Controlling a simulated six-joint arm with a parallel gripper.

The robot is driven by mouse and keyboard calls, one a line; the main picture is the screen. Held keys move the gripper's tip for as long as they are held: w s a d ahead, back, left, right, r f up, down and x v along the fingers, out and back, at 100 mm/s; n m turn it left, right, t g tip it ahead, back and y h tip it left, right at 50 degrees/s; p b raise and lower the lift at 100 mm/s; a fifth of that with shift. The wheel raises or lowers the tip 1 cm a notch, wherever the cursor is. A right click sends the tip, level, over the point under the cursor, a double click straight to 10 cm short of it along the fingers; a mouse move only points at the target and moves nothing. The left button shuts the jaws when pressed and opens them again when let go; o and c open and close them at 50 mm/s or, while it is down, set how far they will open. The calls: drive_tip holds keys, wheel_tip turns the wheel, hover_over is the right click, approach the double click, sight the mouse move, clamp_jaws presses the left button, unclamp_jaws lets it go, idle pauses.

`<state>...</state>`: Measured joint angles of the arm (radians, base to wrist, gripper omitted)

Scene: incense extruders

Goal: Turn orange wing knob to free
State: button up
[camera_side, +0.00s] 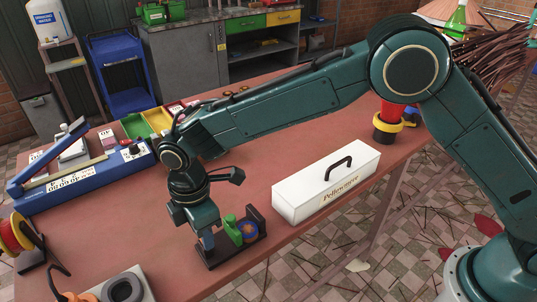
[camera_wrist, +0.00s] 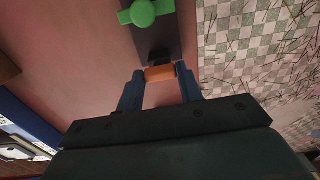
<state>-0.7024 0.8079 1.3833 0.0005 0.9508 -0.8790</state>
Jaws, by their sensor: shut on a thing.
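The orange wing knob (camera_wrist: 160,74) sits between the two blue fingers of my gripper (camera_wrist: 160,88) in the wrist view, and the fingers are shut on it. The knob is at the near end of a dark base plate (camera_wrist: 156,40). A green wing knob (camera_wrist: 150,12) stands further along the same plate. In the side view my gripper (camera_side: 207,242) points down at the left end of the dark fixture (camera_side: 228,256). The orange knob is hidden there by the fingers. A green part (camera_side: 231,228) and a round orange-and-purple part (camera_side: 249,232) stand to its right.
A white box with a black handle (camera_side: 326,180) stands right of the fixture. A long blue device (camera_side: 80,180) lies at the table's left. A spool (camera_side: 14,236) and a grey ring (camera_side: 122,289) are at the near left. Bare red table (camera_side: 130,225) lies between.

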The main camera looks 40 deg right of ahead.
drive_tip(key=shift+a, duration=0.1)
drive_tip(key=o, duration=1)
wheel_tip(320, 180, up, 14)
drive_tip(key=shift+f, duration=0.1)
idle(0.4)
